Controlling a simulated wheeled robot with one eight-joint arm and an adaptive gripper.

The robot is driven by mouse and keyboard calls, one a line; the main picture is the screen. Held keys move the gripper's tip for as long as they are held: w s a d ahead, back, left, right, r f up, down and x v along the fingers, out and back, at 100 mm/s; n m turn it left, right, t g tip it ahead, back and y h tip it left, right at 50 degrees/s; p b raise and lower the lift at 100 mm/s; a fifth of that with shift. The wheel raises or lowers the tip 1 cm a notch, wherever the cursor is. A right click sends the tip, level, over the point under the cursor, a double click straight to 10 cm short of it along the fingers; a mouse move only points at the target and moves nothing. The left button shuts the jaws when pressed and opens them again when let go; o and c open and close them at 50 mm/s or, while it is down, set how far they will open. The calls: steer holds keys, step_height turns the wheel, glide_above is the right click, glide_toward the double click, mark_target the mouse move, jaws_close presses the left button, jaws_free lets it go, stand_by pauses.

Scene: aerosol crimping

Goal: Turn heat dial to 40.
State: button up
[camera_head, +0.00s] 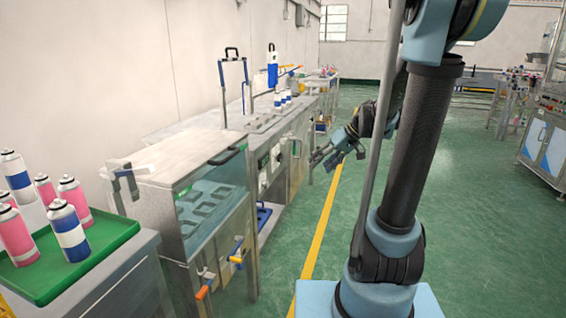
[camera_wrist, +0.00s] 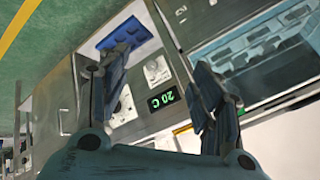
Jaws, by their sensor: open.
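The green display (camera_wrist: 163,100) on the bath's control panel reads 20 C, turned in the wrist view. One round white dial (camera_wrist: 157,71) sits beside it, between my gripper's fingers (camera_wrist: 163,62) in the picture. A second pale dial (camera_wrist: 124,106) is partly hidden behind the left finger. The labels are too small to tell which is the heat dial. My gripper is open and empty. In the head view my gripper (camera_head: 322,161) is apart from the panel (camera_head: 271,163), to its right. The dials are too small to read there.
The water bath (camera_head: 205,205) has a clear front, with orange-handled (camera_head: 202,292) and yellow-handled valves below. A green tray (camera_head: 85,255) of spray cans stands at left. A blue tray (camera_head: 262,217) lies low under the panel. Green floor is open to the right.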

steer(key=w+a+n+y, duration=0.2)
steer(key=w+y, duration=0.1)
steer(key=w, duration=0.7)
steer(key=n+t+y, duration=0.2)
steer(key=n+y, duration=0.4)
steer(key=y, duration=0.1)
glide_toward(281, 159)
steer(key=x, duration=0.9)
steer(key=shift+w, duration=0.25)
steer(key=c, duration=1.1)
